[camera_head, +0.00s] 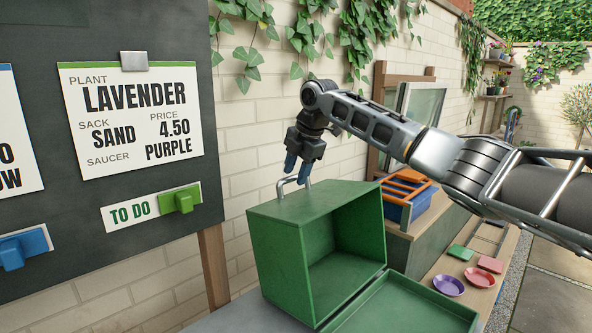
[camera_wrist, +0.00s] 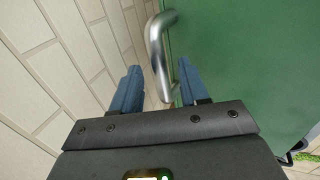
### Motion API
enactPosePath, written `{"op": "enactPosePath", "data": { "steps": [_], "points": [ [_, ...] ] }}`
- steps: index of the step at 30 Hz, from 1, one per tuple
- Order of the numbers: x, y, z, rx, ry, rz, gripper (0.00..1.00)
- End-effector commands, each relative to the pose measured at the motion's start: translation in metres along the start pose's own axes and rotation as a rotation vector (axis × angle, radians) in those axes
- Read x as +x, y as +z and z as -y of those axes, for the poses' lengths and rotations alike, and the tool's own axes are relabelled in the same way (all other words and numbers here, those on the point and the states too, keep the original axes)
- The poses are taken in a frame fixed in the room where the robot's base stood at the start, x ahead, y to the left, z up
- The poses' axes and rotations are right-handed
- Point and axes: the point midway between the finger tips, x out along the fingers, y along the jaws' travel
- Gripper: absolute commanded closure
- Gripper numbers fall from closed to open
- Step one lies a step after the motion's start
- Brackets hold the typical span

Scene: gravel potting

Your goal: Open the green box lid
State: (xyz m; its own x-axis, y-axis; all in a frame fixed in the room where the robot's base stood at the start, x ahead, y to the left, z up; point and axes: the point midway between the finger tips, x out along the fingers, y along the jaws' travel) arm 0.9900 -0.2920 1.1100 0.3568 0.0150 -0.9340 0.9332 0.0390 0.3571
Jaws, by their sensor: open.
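A green lid-like panel (camera_head: 420,308) lies folded down and out from the lower edge of that opening. A bent metal handle (camera_head: 281,187) stands on the box's top near its left edge; it also shows in the wrist view (camera_wrist: 156,42). My gripper (camera_head: 297,172) is open just above the handle, blue fingers pointing down. In the wrist view, the handle's near end shows between the fingers, close to the right one; I cannot tell whether they touch.
The board (camera_head: 120,270) with a lavender card (camera_head: 130,115) and a green "TO DO" slider (camera_head: 181,201) stands close at left. A brick wall (camera_head: 245,150) is behind. Right of the box are a blue crate (camera_head: 397,211), a purple saucer (camera_head: 449,285) and a red saucer (camera_head: 480,277).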

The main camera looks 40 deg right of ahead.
Motion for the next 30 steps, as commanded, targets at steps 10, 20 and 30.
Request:
{"op": "enactPosePath", "data": {
  "steps": [10,20,30],
  "points": [
    [0.0030,-0.0003,-0.0001,0.000,0.000,0.000,0.60],
    [0.0028,-0.0002,-0.0001,0.000,0.000,0.000,0.91],
    [0.0028,-0.0002,0.0000,0.000,0.000,0.000,1.00]
  ]
}}
